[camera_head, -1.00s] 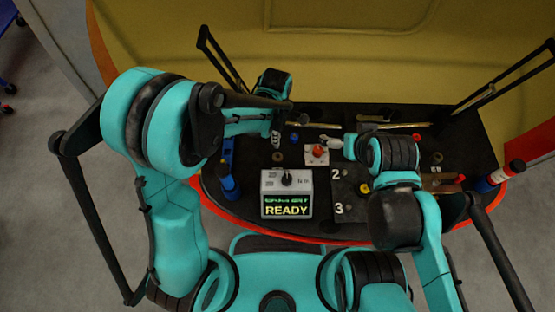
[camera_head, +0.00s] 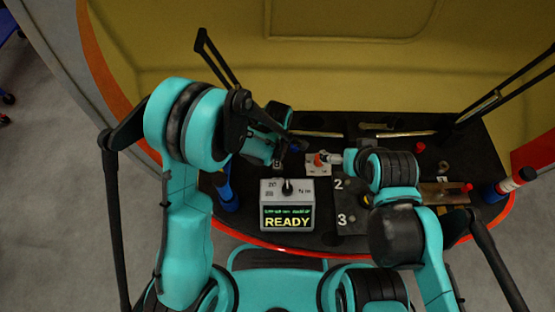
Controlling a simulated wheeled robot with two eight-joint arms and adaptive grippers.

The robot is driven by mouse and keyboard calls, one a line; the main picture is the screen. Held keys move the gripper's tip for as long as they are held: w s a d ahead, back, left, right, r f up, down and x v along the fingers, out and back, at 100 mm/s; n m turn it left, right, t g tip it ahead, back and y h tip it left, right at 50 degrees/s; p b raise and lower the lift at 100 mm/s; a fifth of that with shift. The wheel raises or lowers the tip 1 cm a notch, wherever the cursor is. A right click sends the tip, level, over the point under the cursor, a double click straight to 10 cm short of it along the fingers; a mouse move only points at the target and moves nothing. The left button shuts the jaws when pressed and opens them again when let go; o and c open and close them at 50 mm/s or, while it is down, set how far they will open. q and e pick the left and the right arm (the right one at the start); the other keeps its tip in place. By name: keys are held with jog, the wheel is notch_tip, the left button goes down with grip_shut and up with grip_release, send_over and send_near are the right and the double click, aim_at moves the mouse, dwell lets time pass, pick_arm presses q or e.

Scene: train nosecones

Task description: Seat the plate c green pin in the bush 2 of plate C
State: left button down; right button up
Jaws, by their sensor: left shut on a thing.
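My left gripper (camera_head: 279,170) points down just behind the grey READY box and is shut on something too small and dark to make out. No green pin can be told apart in this view. A dark plate marked 2 and 3 (camera_head: 350,219) lies right of the box, partly covered by my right arm. I cannot tell which plate is plate C, and bush 2 is not clearly visible. My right gripper (camera_head: 335,157) is beside an orange-red knob on a white block (camera_head: 317,170); its jaws are too small to read.
The grey READY box (camera_head: 288,210) stands at the table's front. A blue post (camera_head: 226,190) is to its left, a red, white and blue post (camera_head: 510,184) at the right edge. Brown blocks (camera_head: 445,192) lie right of my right arm. Dark bars rise at both back corners.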

pick_arm(q)
jog(key=shift+f, duration=0.2)
jog(key=c, duration=1.5)
grip_release()
jog(key=shift+c, duration=0.2)
jog(key=shift+r, duration=0.1)
jog(key=shift+r, duration=0.15)
notch_tip(320, 180, up, 12)
jog(key=p, duration=0.5)
